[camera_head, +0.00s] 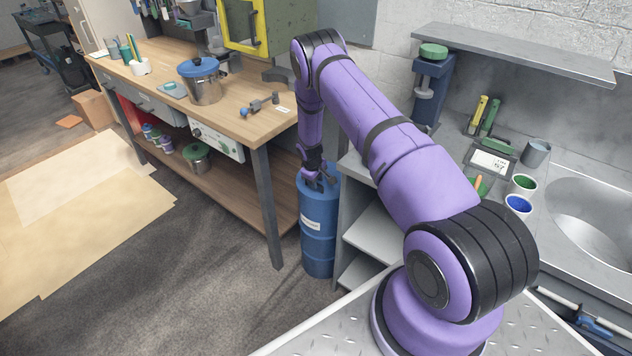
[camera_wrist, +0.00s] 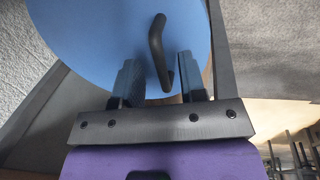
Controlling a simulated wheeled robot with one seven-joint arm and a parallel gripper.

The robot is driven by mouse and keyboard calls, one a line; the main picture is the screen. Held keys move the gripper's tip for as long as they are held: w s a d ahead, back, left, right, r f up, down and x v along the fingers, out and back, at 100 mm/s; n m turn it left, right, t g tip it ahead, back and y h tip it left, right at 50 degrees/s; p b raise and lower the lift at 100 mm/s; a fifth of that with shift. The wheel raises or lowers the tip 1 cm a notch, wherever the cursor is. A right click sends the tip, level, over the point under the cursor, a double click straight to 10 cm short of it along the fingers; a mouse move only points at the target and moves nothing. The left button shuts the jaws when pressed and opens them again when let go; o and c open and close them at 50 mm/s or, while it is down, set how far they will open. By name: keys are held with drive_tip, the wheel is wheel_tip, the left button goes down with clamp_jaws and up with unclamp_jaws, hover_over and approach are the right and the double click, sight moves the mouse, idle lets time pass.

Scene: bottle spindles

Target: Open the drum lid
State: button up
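The blue drum (camera_head: 319,240) stands upright on the floor between the wooden workbench and the grey counter. Its blue lid (camera_wrist: 85,35) fills the upper part of the wrist view and appears to be in place on the drum. A black curved handle (camera_wrist: 156,45) rises from the lid. My gripper (camera_head: 312,180) is at the top of the drum, pointing down. In the wrist view its two fingers (camera_wrist: 160,80) are apart, with the lower part of the handle between them. Gaps show on both sides, narrower on the right. The arm partly hides the lid in the head view.
The wooden workbench (camera_head: 150,85) with a blue-lidded pot (camera_head: 203,85) is left of the drum. The counter's open shelves (camera_head: 372,235) stand close on the right. A wall shelf (camera_head: 520,55) hangs above the counter. The floor (camera_head: 210,270) in front is clear.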

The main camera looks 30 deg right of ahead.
drive_tip(key=shift+f, duration=0.2)
clamp_jaws()
drive_tip(key=shift+d+r, duration=0.1)
drive_tip(key=shift+d, duration=0.05)
